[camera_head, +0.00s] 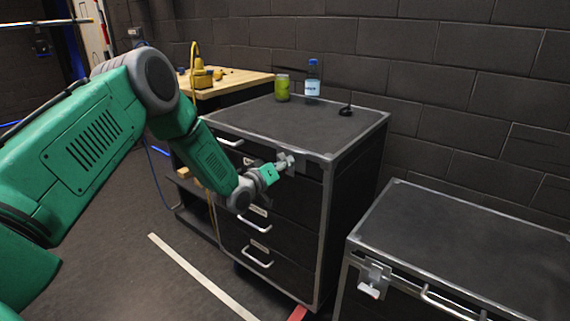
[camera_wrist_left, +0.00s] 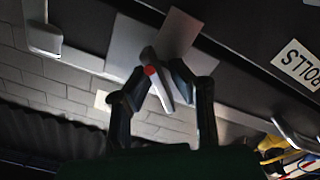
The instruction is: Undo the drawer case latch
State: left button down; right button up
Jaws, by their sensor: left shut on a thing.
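The dark drawer case (camera_head: 330,140) with grey edges stands in the middle of the head view, drawers facing front. Its latch (camera_head: 287,159) sits at the upper front, near the right corner. My left gripper (camera_head: 278,167) is at this latch. In the left wrist view, the dark fingers of my left gripper (camera_wrist_left: 160,80) are shut on the pale latch handle (camera_wrist_left: 160,88), which has a red spot at its pivot. The fingers partly hide the handle. My right gripper is not in view.
A second case (camera_head: 470,245) with its own latch (camera_head: 374,278) stands at the right. A green jar (camera_head: 282,88), a bottle (camera_head: 312,80) and a small black item (camera_head: 346,110) stand on the drawer case. A wooden bench (camera_head: 235,82) is behind it.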

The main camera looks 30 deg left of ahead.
pick_arm(q)
jog(key=shift+s+f, duration=0.15)
jog(key=shift+f, duration=0.25)
jog(key=c, duration=1.7)
grip_release()
jog(key=shift+r, duration=0.2)
jog(key=s, duration=0.7)
jog(key=s+a, duration=0.1)
jog(key=s, duration=0.3)
jog(key=shift+s+f, duration=0.1)
jog(key=shift+s, duration=0.2)
